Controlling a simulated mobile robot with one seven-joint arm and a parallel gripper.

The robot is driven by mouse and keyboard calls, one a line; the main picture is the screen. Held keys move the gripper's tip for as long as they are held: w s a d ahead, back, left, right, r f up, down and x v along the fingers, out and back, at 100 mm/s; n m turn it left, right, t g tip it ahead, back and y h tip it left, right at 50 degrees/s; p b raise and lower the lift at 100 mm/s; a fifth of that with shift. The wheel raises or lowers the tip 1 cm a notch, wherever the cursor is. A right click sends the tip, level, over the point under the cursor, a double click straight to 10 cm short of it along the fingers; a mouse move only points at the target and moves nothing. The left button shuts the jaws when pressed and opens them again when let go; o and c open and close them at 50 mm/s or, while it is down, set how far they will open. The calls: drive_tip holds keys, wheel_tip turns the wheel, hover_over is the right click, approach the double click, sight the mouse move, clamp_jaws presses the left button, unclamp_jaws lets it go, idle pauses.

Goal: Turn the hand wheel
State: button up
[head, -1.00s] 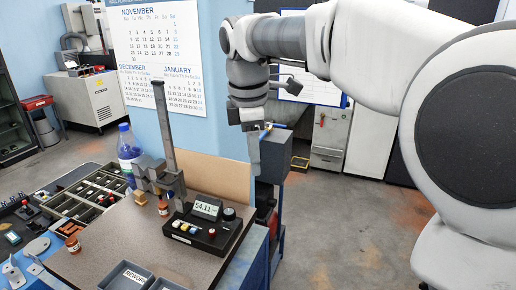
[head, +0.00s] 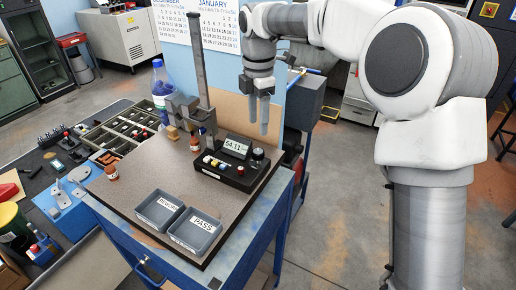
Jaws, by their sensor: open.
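A grey stand with a tall upright post (head: 200,65) and a jaw-like block (head: 186,112) rises from the back of the bench. I cannot clearly make out a hand wheel on it. In front of it sits a black meter box (head: 238,176) with a lit display, coloured buttons and a round dark knob (head: 258,154) at its right end. My gripper (head: 259,128) points down, open and empty, above and behind the box, right of the post. It appears apart from both.
Two grey trays, one marked PASS (head: 195,233) and one beside it (head: 160,210), stand at the bench front. The brown bench top (head: 140,185) is clear mid-left.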

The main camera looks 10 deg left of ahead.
sight(258, 151)
wheel_tip(258, 151, down, 10)
drive_tip(key=shift+r, duration=0.25)
clamp_jaws()
idle(0.3)
